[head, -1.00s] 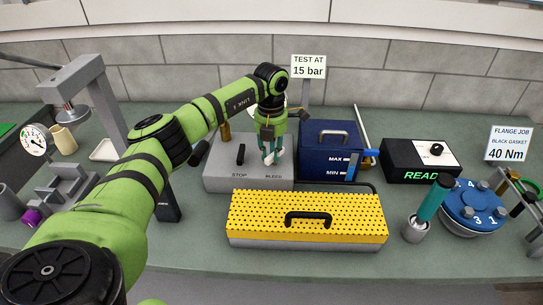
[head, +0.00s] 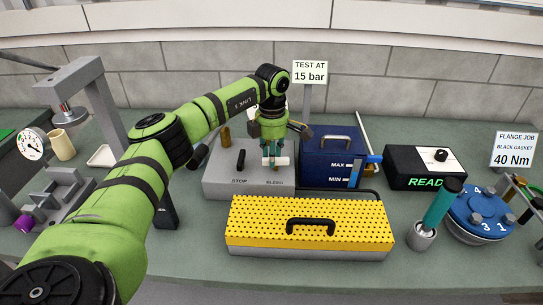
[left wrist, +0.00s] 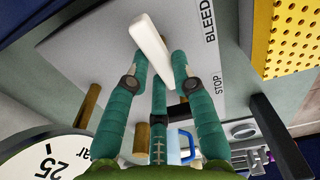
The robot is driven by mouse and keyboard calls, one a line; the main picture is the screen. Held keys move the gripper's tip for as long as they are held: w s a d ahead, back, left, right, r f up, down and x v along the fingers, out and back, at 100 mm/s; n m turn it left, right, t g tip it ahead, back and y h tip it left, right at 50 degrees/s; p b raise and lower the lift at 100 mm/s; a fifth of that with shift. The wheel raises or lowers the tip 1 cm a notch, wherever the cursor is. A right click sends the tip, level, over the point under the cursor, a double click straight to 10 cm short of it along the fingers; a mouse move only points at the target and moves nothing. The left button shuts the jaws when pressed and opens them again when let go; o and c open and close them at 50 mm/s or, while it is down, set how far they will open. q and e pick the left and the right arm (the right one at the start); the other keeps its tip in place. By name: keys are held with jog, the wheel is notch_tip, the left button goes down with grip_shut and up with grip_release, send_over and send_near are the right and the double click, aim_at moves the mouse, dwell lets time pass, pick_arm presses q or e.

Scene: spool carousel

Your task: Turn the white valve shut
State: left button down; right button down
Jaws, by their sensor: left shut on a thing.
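The white valve (head: 283,160) is a bar-shaped handle on top of the grey block (head: 222,180), by the BLEED label. In the head view the bar lies about crosswise, partly hidden by my fingers. My left gripper (head: 275,162) points down at it with teal fingers. In the left wrist view, the white valve (left wrist: 152,50) sits between the fingertips of my left gripper (left wrist: 160,72), which is shut on it. My right gripper is in neither view.
A black lever (head: 241,160) stands by the STOP label on the same block. The yellow perforated cover (head: 270,225) lies in front. A blue tank (head: 320,165) is close on the right. A pressure gauge (left wrist: 45,155) shows in the left wrist view.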

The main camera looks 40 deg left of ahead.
pick_arm(q)
jog(key=shift+w+m, duration=0.1)
jog(key=shift+m, duration=0.5)
jog(key=c, duration=1)
grip_release()
jog(key=shift+c, duration=0.2)
jog(key=shift+d, duration=0.1)
notch_tip(320, 180, up, 12)
